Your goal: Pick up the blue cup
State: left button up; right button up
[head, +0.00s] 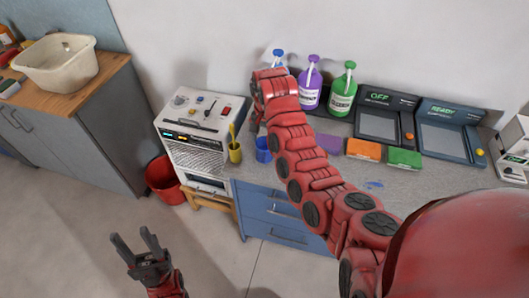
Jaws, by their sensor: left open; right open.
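The blue cup (263,152) stands on the grey counter near its left end, just right of a yellow cup (235,150) that holds a yellow tool. My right arm reaches across the counter, and its wrist is above and behind the blue cup. My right gripper (257,122) points down just above and left of the blue cup; its fingers are mostly hidden by the wrist. It does not visibly hold the cup. My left gripper (133,237) is open and empty, low over the floor at the lower left.
Blue, purple (311,85) and green (342,90) bottles stand along the wall behind my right arm. Orange (363,149) and green (404,158) blocks and two dark trays lie to the right. A white appliance (198,135) stands left of the cups, with a red bucket (163,178) below.

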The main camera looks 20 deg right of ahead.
jog(key=shift+f, duration=0.1)
jog(key=f+p, duration=0.2)
jog(key=f, duration=0.1)
jog(key=f+p, duration=0.1)
jog(key=shift+a+f, duration=0.25)
jog(key=shift+f, duration=0.3)
jog(key=c, duration=1.3)
jog(key=shift+r, duration=0.25)
